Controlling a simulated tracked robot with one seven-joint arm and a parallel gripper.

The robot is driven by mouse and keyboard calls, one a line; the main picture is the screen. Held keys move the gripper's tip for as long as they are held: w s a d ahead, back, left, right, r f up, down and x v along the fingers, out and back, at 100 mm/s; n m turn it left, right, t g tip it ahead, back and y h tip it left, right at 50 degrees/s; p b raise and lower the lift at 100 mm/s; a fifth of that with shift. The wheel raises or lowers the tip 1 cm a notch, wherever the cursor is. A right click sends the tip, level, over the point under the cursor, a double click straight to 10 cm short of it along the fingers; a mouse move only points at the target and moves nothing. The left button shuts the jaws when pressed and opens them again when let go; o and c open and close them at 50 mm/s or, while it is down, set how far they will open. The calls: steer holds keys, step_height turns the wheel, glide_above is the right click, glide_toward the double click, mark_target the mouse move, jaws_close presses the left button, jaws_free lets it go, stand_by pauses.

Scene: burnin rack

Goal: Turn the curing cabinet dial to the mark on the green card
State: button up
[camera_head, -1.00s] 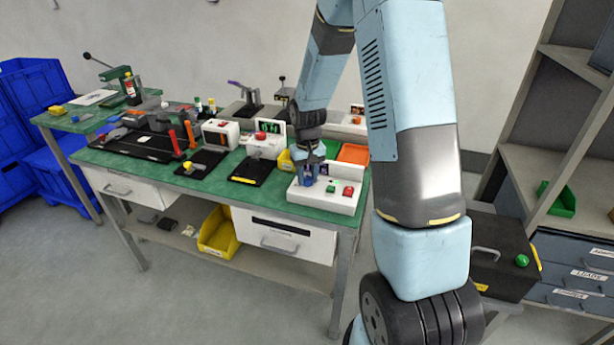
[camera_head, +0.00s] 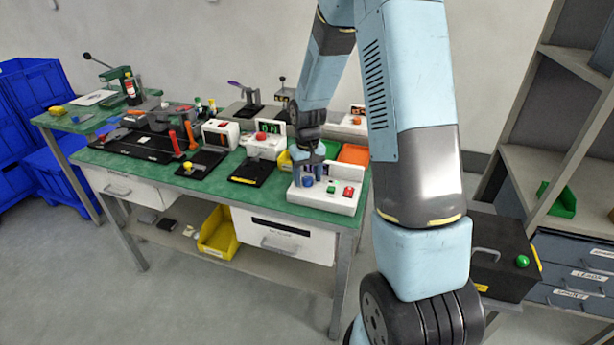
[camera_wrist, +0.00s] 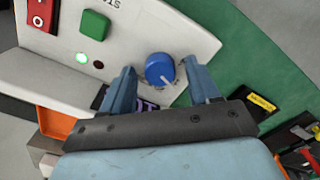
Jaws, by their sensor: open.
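The blue dial (camera_head: 307,182) sits on the sloped white panel (camera_head: 341,201) at the front right of the green bench. In the wrist view the dial (camera_wrist: 159,66) has a short pale line toward its lower right. My gripper (camera_wrist: 161,82) is open, with one finger on each side of the dial; I cannot tell whether either touches it. In the head view my gripper (camera_head: 309,167) is just above the dial. The dial's scale is partly hidden by the fingers. I cannot make out the green card.
A black plate fixture (camera_head: 251,172) stands to the left. A dark case (camera_head: 497,262) stands at right.

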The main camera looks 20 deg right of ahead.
mark_target(307, 179)
step_height(307, 179, up, 14)
steer(key=shift+f, duration=0.15)
stand_by(0.6)
stand_by(0.3)
steer(key=s+r+t, duration=0.3)
steer(key=s+r, duration=0.9)
steer(key=s, duration=0.1)
steer(key=s+r+t, duration=0.2)
steer(key=s+r, duration=0.2)
steer(key=s, duration=1.1)
steer(key=shift+s+r+m+t, duration=0.15)
steer(key=shift+s+m+t, duration=0.15)
steer(key=shift+m, duration=0.1)
steer(key=shift+a, duration=0.1)
steer(key=shift+c, duration=0.2)
